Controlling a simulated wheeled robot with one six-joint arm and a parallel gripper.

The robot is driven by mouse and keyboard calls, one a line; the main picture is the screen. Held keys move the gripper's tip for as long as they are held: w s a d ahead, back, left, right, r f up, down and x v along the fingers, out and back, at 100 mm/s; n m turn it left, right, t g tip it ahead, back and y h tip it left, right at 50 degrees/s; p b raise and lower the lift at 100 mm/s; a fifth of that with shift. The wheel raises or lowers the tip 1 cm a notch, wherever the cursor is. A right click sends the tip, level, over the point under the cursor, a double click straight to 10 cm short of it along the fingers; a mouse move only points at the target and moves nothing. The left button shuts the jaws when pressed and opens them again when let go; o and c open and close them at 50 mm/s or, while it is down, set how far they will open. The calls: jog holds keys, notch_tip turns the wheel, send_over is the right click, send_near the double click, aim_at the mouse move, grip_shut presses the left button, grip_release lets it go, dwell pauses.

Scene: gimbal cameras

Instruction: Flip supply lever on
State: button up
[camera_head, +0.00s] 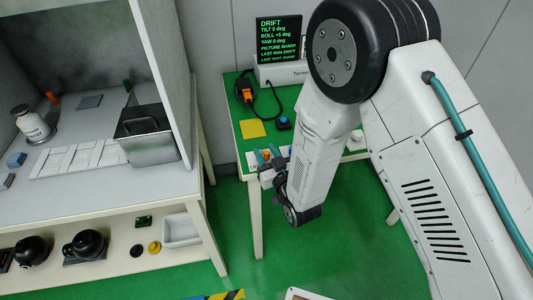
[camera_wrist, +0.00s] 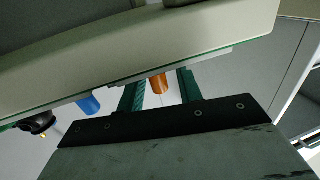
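My gripper (camera_head: 267,155) is at the front edge of the green-topped table in the head view, beside a small pale panel (camera_head: 252,168) with an orange part. In the wrist view its two teal fingers are apart, and an orange peg-like lever (camera_wrist: 159,84) stands between them. Gaps show on both sides of it, so the gripper is open and does not grip it. A blue peg-like lever (camera_wrist: 89,105) stands to the left, outside the fingers. No readable label shows which is the supply lever. My arm hides part of the panel in the head view.
The green-topped table (camera_head: 231,104) carries a black screen (camera_head: 278,39), an orange-black handheld device (camera_head: 244,90), a yellow square (camera_head: 251,128) and a blue-topped item (camera_head: 284,123). A cabinet with a metal bin (camera_head: 148,145) stands left. Green floor (camera_head: 232,215) is clear between them.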

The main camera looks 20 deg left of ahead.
grip_shut()
jog(key=shift+w+d, duration=0.1)
jog(key=shift+w, duration=0.05)
jog(key=shift+n+g+y, duration=0.7)
jog(key=shift+g, duration=0.1)
grip_release()
jog(key=shift+d, duration=0.15)
